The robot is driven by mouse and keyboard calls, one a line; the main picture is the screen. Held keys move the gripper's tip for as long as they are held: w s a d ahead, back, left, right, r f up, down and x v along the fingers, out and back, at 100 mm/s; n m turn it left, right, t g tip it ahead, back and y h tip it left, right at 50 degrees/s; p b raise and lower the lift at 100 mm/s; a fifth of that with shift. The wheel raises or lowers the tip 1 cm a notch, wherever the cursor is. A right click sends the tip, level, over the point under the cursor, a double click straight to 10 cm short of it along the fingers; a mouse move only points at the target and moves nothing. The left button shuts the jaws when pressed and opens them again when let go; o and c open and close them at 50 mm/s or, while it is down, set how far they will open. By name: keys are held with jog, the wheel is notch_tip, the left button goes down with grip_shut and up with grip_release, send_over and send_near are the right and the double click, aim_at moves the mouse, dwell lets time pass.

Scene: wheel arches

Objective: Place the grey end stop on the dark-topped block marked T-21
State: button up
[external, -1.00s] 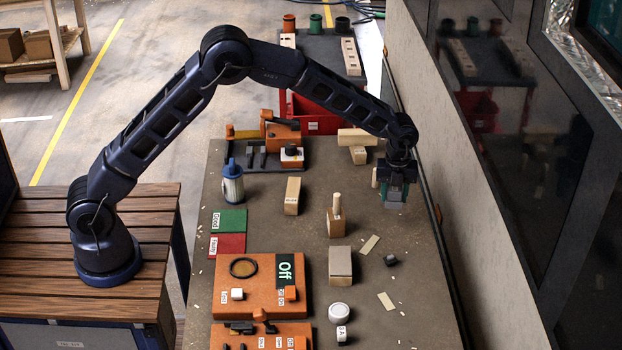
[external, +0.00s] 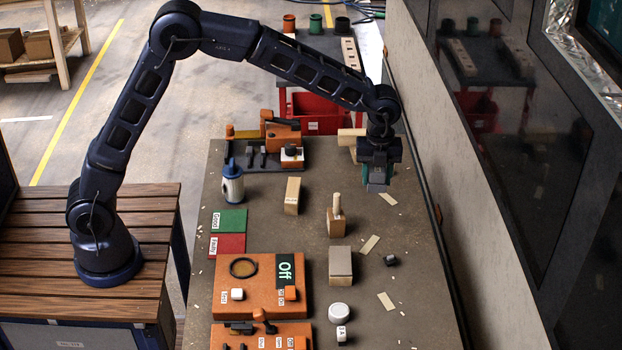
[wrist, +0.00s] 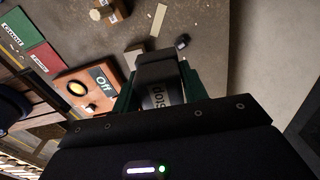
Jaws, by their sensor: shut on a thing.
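My gripper (external: 378,180) is shut on the grey end stop (external: 377,188) and holds it in the air above the right side of the bench. In the wrist view the end stop (wrist: 156,94) sits between the green fingers, with the word "Stop" on it. A block with a darker grey-brown top (external: 340,262) stands on the bench, below and left of my gripper in the external view. No T-21 mark can be read on it. In the wrist view the held piece and fingers hide most of that area.
A wooden block with an upright peg (external: 337,216) stands between my gripper and the dark-topped block. A plain wooden block (external: 292,196) is to the left. A small dark cube (external: 390,260) and flat wood strips lie right. The wall (external: 470,220) runs along the bench's right side.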

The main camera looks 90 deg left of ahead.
jog(key=r, duration=0.2)
send_over(340, 259)
jog(key=f, duration=0.1)
jog(key=shift+n, duration=0.4)
notch_tip(340, 259, down, 19)
jog(key=shift+f, duration=0.1)
jog(key=shift+f, duration=0.15)
jog(key=o, duration=1)
